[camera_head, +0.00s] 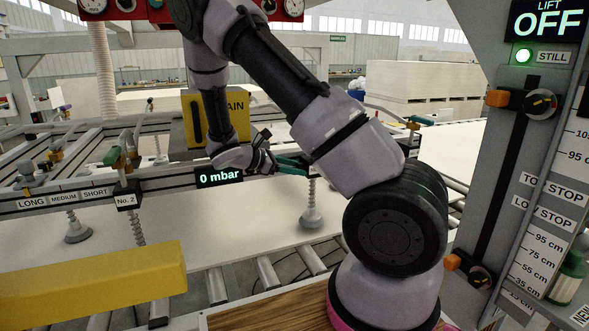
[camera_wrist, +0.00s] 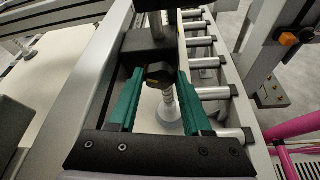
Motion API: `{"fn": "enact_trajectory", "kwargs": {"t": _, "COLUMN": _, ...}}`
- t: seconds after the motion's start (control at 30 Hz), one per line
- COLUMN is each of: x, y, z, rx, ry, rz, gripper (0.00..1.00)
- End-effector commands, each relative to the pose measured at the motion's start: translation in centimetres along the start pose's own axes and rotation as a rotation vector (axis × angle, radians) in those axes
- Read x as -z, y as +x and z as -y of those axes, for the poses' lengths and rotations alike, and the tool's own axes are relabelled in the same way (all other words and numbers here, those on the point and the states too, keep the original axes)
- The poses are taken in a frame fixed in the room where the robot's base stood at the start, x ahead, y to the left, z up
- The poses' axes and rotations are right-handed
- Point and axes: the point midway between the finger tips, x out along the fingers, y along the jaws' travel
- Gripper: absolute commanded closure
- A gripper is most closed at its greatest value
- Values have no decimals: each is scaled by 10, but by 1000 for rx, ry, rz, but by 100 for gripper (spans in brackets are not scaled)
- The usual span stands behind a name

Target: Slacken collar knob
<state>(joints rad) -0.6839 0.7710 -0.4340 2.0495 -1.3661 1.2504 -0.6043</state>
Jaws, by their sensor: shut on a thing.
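My gripper (camera_head: 294,164) has green fingers and is at the gantry beam, right of the 0 mbar display. In the wrist view my gripper (camera_wrist: 160,76) has one finger on each side of a dark collar knob (camera_wrist: 159,74) with a small yellow mark, and is shut on it. The knob sits on a black collar block (camera_wrist: 146,45) on the beam. A spring stem and a pale suction cup (camera_wrist: 168,112) hang below it. The cup also shows in the head view (camera_head: 311,219), above the white board. In the head view my fingers and arm mostly hide this knob.
A post on the right carries upper (camera_head: 541,104) and lower (camera_head: 480,278) stop knobs. The lift display (camera_head: 548,22) reads OFF, with a green STILL lamp. A yellow bar (camera_head: 90,283) lies in the left foreground. A white board (camera_head: 200,235) and rollers lie under the beam.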

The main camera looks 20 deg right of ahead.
Motion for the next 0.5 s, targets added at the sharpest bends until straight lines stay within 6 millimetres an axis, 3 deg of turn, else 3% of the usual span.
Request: {"fn": "enact_trajectory", "kwargs": {"t": 0.5, "x": 0, "y": 0, "z": -1, "rx": 41, "ry": -103, "rz": 0, "gripper": 100}}
